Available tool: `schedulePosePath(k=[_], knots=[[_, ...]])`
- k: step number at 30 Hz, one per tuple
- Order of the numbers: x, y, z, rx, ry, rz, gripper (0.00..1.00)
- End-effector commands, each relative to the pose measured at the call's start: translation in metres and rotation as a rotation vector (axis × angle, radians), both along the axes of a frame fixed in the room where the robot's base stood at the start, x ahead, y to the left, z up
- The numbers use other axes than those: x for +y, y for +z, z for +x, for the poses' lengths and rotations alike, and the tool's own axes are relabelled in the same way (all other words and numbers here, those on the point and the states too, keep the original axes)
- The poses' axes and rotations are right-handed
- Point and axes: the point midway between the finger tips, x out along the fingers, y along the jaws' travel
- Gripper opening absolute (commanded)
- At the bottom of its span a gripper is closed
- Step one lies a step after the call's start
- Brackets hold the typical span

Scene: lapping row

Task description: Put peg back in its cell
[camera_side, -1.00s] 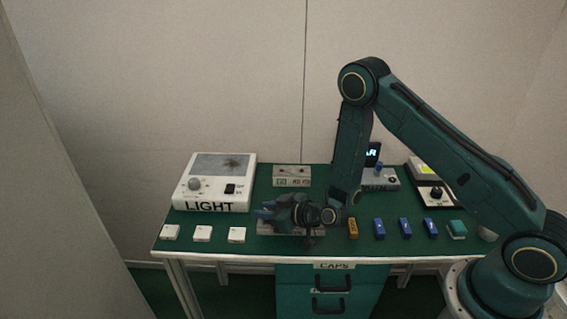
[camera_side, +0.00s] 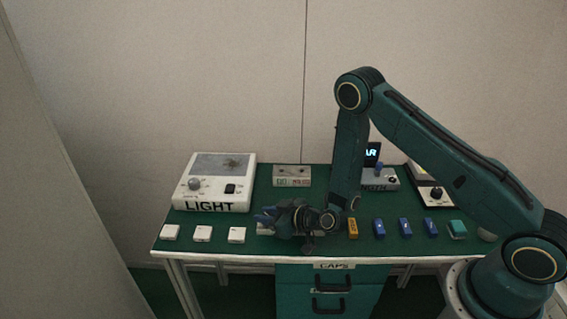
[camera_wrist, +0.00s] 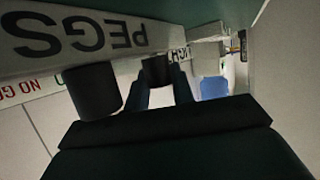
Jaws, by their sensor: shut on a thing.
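My gripper (camera_side: 265,214) is over the front middle of the green bench in the side view, pointing left. In the wrist view its two dark fingers (camera_wrist: 160,92) are close together, with a dark cylinder (camera_wrist: 155,70) at their tips, which looks like the held peg. Another dark cylinder (camera_wrist: 92,88) stands left of the fingers. A light block marked PEGS (camera_wrist: 80,36) lies beyond, its lettering upside down. In the side view a light block (camera_side: 263,229) shows only partly behind my gripper. The peg and its cell are hidden there.
White pieces (camera_side: 202,233) lie front left; an orange block (camera_side: 353,228) and blue blocks (camera_side: 405,227) lie front right. A LIGHT box (camera_side: 215,185) stands back left. A small grey block (camera_side: 292,176) is at the back. NO GO lettering (camera_wrist: 20,90) shows in the wrist view.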

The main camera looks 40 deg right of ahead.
Motion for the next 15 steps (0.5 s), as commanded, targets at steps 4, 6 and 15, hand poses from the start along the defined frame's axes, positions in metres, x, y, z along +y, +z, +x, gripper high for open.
schedulePosePath(k=[4,6,15], knots=[[-0.0001,-0.0028,0.0,0.0,-0.001,0.002,0.0],[-0.0001,-0.0025,0.0,0.0,-0.001,0.002,0.38],[-0.0001,-0.0031,-0.0004,0.002,0.0,0.0,0.5]])
